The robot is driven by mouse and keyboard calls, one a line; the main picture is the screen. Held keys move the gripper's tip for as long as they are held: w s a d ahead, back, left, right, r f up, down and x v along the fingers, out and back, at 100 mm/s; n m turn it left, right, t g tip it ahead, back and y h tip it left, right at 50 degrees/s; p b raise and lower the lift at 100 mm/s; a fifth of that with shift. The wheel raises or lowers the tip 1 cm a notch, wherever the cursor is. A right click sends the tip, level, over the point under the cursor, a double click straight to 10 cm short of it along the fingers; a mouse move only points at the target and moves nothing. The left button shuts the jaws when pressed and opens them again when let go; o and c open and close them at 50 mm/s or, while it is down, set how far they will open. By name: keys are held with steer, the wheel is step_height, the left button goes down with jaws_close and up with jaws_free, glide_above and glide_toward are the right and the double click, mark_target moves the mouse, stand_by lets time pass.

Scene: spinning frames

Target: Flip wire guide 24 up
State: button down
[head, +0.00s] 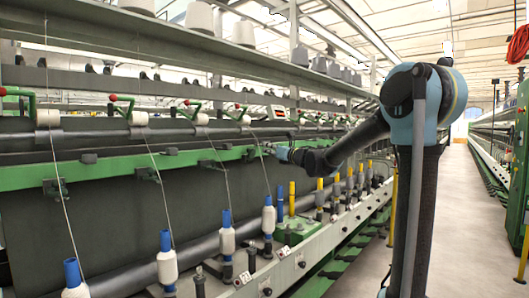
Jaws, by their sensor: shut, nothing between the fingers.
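Several dark wire guides sit along the green rail (110,169) of the spinning frame. One wire guide (55,187) is at the far left, one (147,173) is left of centre and one (208,164) is nearer the middle. Threads run down past them. My gripper (266,149) is small in the view, at the rail right of these guides. It looks shut and empty. Whether it touches the rail or a guide is not clear, and my gripper partly hides that spot.
White bobbins with blue tops (227,240) stand in a row below the rail. Red-knobbed green levers (122,98) and rollers are above it. A clear grey aisle (462,220) runs along the right, with another machine (515,150) beyond it.

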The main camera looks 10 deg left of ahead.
steer(key=s+d+r, duration=0.3)
steer(key=s+d, duration=0.1)
steer(key=d, duration=0.1)
steer(key=shift+s+d, duration=0.25)
steer(key=shift+d, duration=0.1)
